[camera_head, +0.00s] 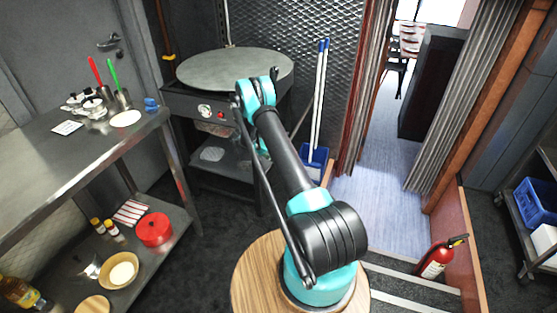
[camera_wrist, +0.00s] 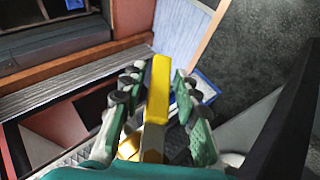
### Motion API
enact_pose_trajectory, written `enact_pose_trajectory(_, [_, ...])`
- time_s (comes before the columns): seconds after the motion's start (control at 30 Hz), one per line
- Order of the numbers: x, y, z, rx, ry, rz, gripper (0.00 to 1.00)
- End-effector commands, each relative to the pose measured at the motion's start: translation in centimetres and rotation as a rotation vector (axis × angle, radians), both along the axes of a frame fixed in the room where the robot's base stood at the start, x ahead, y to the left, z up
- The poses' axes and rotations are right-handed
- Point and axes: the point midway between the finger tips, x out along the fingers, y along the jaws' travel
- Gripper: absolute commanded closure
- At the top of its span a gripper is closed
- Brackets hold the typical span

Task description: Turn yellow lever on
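The yellow lever (camera_wrist: 158,92) stands in the middle of the wrist view, pointing up in the picture, with a brass-coloured part (camera_wrist: 130,147) near its lower end. My gripper (camera_wrist: 159,74) is open, with one green-and-grey finger on each side of the lever. A narrow gap shows on the right side; on the left the finger is very close, and I cannot tell whether it touches. In the head view my arm reaches toward the front right of the round griddle (camera_head: 235,68). The lever and my fingertips are hidden there.
A steel table (camera_head: 60,150) stands at the left. Two white poles rise from a blue bucket (camera_head: 315,160) right of the griddle. A fire extinguisher (camera_head: 436,258) stands by the steps.

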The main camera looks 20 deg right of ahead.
Motion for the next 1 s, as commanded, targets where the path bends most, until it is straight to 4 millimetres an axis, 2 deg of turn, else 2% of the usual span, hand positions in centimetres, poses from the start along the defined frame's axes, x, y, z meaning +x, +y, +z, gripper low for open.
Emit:
enact_pose_trajectory(0.43, [0.1,0.5,0.5,0.001,0.0,0.001,0.6])
enact_pose_trajectory(1.0, [0.8,8.0,7.0,0.001,0.0,0.001,0.6])
